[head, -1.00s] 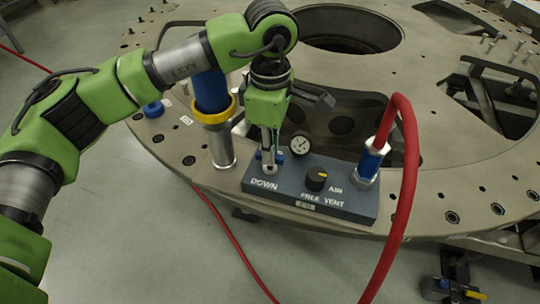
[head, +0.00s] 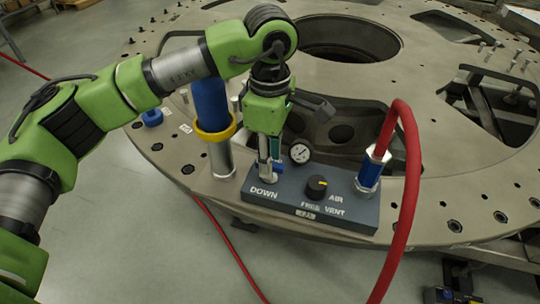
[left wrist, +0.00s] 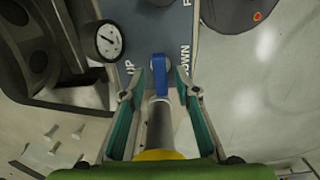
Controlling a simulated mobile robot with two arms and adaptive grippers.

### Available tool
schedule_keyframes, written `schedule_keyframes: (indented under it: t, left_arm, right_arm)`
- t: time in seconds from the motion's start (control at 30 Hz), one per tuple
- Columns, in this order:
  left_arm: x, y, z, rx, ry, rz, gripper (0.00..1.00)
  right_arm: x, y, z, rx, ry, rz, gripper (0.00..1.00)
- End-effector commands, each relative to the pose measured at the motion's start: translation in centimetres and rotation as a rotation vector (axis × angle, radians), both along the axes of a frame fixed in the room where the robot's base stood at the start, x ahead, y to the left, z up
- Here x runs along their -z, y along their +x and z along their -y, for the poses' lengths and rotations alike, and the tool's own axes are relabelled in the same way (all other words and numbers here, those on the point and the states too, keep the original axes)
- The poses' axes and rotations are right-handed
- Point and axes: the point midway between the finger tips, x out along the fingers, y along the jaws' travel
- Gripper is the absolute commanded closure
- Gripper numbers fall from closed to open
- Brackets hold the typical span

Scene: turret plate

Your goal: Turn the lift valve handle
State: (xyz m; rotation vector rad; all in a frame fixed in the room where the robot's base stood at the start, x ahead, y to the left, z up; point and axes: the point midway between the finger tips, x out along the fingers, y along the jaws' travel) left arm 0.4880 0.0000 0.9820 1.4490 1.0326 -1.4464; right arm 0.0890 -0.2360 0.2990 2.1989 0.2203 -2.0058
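The valve panel (head: 345,213) is a dark grey box at the front edge of the round plate. Its blue lift valve handle (left wrist: 160,80) lies between the UP and DOWN labels in the left wrist view. In the head view the handle is mostly hidden behind my gripper. My left gripper (head: 267,175) points down at the panel's left end, by the DOWN label. In the left wrist view its fingers (left wrist: 158,85) are open, one on each side of the handle, with a gap visible on both sides. My right gripper is not in view.
A silver post with a yellow collar (head: 216,133) stands close left of the panel. A gauge (head: 300,153) sits behind it. A black knob (head: 316,188) and a red hose (head: 411,180) on a blue fitting are to the right.

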Motion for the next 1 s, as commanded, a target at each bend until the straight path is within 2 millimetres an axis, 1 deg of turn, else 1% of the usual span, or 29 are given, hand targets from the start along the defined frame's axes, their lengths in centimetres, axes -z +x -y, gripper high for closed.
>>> schedule_keyframes:
  t: [0.13,0.23,0.37,0.5,0.7,0.83,1.0]
  left_arm:
    - [-0.1,0.0,0.0,0.0,0.001,-0.001,0.71]
    - [-0.9,0.0,0.0,-0.001,0.0,0.0,0.71]
    - [-3.1,0.0,0.1,0.0,-0.001,0.003,0.71]
    - [-6.3,0.1,0.0,-0.001,0.0,0.004,0.71]
    - [-10.0,0.0,0.1,0.0,0.0,0.001,0.71]
    - [-11.4,0.0,0.0,0.0,0.001,0.0,0.71]
    - [-12.0,0.0,0.0,0.001,0.0,-0.001,0.71]
  right_arm:
    - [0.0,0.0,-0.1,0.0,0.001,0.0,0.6]
    - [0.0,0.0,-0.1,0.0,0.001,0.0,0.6]
    - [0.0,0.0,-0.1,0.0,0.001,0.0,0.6]
    - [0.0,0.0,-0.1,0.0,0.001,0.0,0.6]
    - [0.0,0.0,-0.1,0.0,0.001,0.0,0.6]
    - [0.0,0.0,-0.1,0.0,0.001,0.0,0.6]
    - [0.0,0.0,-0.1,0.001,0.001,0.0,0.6]
